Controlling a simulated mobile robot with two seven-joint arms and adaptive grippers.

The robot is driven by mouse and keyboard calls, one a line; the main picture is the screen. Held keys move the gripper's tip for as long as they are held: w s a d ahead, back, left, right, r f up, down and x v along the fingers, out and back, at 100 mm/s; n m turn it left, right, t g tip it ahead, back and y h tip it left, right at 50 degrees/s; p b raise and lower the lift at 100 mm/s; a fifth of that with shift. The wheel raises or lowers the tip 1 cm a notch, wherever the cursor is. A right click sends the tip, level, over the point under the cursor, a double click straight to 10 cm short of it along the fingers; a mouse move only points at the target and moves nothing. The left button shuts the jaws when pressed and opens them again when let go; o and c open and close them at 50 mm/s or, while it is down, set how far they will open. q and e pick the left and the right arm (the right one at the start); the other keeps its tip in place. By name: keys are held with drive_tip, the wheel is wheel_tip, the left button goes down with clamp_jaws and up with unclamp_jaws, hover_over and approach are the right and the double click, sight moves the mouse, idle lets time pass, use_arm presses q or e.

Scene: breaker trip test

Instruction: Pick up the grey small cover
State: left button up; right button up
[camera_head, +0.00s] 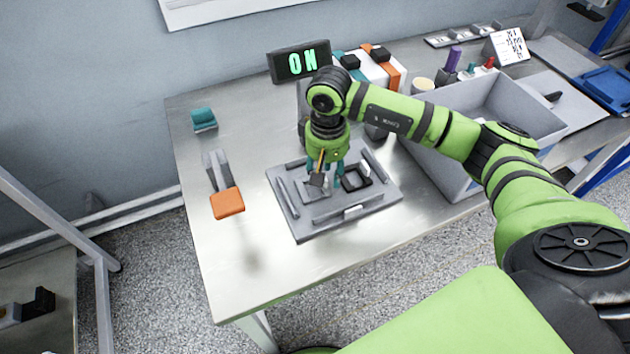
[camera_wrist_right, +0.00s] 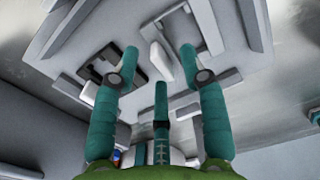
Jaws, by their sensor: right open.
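A small grey piece (camera_head: 317,180), which looks like the small cover, stands up from a square recess on the grey fixture plate (camera_head: 302,226). In the right wrist view the piece (camera_wrist_right: 160,61) looks pale grey and lies between and beyond my fingertips. My right gripper (camera_head: 326,168) points down just above the plate, with its teal fingers spread. In the right wrist view the fingers of my right gripper (camera_wrist_right: 160,65) are apart, with nothing clearly held. Contact with the piece cannot be told. My left gripper is not in view.
A black square frame (camera_head: 356,178) lies on the plate beside the gripper. A grey bin (camera_head: 448,171) stands to the right. An orange-ended part (camera_head: 227,203) and a teal block (camera_head: 203,119) lie at left. A display (camera_head: 299,62) reads ON. The table's front left is clear.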

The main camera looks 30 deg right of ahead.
drive_tip(key=shift+f, duration=0.15)
clamp_jaws()
